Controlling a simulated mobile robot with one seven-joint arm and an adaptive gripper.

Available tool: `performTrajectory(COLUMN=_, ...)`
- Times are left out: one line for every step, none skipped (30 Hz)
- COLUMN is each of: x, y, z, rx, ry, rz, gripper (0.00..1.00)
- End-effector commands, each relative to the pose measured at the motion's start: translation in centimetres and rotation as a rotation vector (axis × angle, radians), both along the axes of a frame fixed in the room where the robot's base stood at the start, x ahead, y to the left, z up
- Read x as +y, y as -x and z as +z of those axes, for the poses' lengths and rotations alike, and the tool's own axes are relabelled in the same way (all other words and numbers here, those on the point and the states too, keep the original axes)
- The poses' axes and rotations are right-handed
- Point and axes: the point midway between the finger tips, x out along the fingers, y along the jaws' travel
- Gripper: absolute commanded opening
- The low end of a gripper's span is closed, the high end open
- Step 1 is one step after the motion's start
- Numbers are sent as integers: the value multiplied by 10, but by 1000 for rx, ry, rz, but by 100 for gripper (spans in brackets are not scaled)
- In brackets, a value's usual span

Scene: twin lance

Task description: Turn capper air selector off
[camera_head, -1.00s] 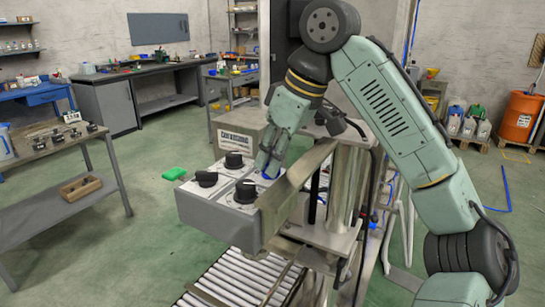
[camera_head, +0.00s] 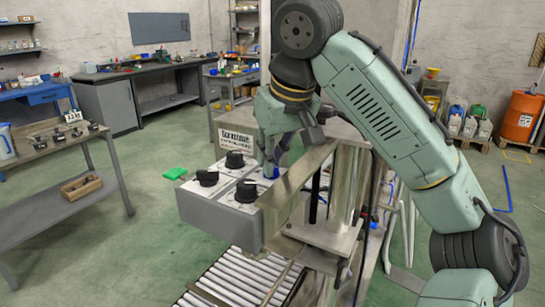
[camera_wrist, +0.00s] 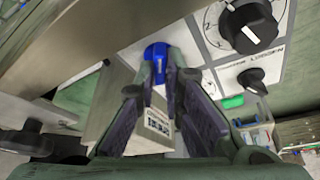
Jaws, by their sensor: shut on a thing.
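A grey control box (camera_head: 222,222) has a light top panel with several selector knobs. The blue selector (camera_head: 270,172) is at the panel's right side, by a metal beam; it also shows in the wrist view (camera_wrist: 156,51). My gripper (camera_head: 271,160) comes down on it from above, with its fingers (camera_wrist: 160,78) closed on the blue selector. The fingers hide part of it, and I cannot read its pointer position or label. Black knobs stand beside it: a rear one (camera_head: 234,160), a left one (camera_head: 206,179) and a front one (camera_head: 246,191). One black knob (camera_wrist: 250,27) shows large in the wrist view.
The metal beam (camera_head: 298,174) runs close along the right of my gripper, with a steel column behind. A white sign (camera_head: 236,138) stands behind the panel. A roller conveyor (camera_head: 236,280) lies below. The space above the panel's left side is clear.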

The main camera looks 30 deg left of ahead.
Motion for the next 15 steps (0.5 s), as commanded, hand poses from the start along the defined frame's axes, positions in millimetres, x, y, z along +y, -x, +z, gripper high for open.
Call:
performTrajectory(x=0, y=0, z=0, rx=0, ry=0, rz=-4, gripper=0)
performTrajectory(x=0, y=0, z=0, rx=0, ry=1, rz=-4, gripper=0)
performTrajectory(x=0, y=0, z=0, rx=1, ry=1, rz=-5, gripper=0)
performTrajectory(x=0, y=0, z=0, rx=1, ry=1, rz=-5, gripper=0)
performTrajectory(x=0, y=0, z=0, rx=1, ry=1, rz=-5, gripper=0)
performTrajectory(x=0, y=0, z=0, rx=1, ry=1, rz=-5, gripper=0)
performTrajectory(x=0, y=0, z=0, rx=1, ry=1, rz=-5, gripper=0)
performTrajectory(x=0, y=0, z=0, rx=1, ry=1, rz=-5, gripper=0)
performTrajectory(x=0, y=0, z=0, rx=1, ry=1, rz=-5, gripper=0)
performTrajectory(x=0, y=0, z=0, rx=1, ry=1, rz=-5, gripper=0)
performTrajectory(x=0, y=0, z=0, rx=1, ry=1, rz=-5, gripper=10)
performTrajectory(x=0, y=0, z=0, rx=0, ry=1, rz=-4, gripper=12)
performTrajectory(x=0, y=0, z=0, rx=0, ry=1, rz=-4, gripper=14)
performTrajectory(x=0, y=0, z=0, rx=0, ry=1, rz=-4, gripper=16)
performTrajectory(x=0, y=0, z=0, rx=1, ry=1, rz=-4, gripper=19)
